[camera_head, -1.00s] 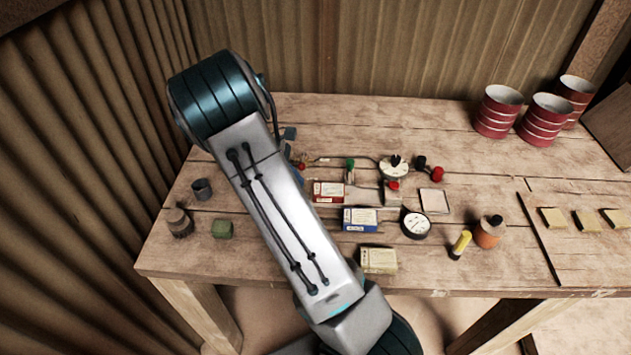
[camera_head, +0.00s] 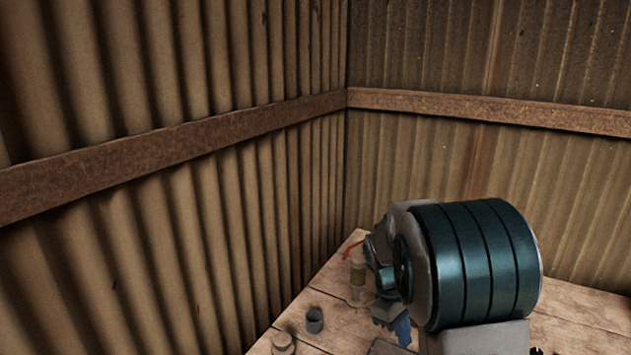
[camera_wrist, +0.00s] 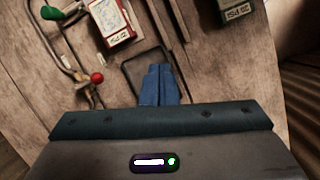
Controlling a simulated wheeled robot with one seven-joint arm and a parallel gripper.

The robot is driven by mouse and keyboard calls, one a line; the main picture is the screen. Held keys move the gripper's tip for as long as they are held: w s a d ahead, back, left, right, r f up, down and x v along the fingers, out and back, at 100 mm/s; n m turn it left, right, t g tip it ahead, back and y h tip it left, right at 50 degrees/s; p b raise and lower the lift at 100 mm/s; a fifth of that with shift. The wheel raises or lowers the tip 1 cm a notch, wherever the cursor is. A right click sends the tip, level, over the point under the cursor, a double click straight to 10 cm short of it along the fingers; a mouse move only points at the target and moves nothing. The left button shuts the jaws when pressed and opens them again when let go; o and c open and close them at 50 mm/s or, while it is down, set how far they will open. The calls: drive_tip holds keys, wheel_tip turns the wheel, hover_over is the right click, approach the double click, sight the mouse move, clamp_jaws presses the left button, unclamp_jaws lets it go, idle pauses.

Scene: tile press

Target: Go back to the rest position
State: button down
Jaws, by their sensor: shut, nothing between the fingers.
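My gripper (camera_head: 404,332) shows low in the head view, at the lower left of my large teal arm joint, pointing down over the left part of the workbench (camera_head: 340,325). In the wrist view its blue fingers (camera_wrist: 159,72) are together and hold nothing. There they appear over a thin dark rectangular frame (camera_wrist: 128,68) on the wood. My arm hides most of the bench in the head view.
In the wrist view a red-and-white box (camera_wrist: 112,22), a green box (camera_wrist: 232,10), a red knob (camera_wrist: 97,78) and a green knob (camera_wrist: 49,13) lie around my fingers. A grey cup (camera_head: 314,320) stands left of my gripper. Corrugated walls (camera_head: 150,230) close the corner.

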drive_tip(key=s+a+r+m+t+y, duration=0.1)
drive_tip(key=s+r+m, duration=0.3)
drive_tip(key=s, duration=0.5)
drive_tip(key=s+a+r+m+t+y, duration=0.2)
drive_tip(key=s+a+r+m+t, duration=0.1)
drive_tip(key=s, duration=0.7)
drive_tip(key=shift+s+r+m+t, duration=0.2)
drive_tip(key=shift+r+m+t, duration=0.35)
drive_tip(key=shift+r, duration=0.2)
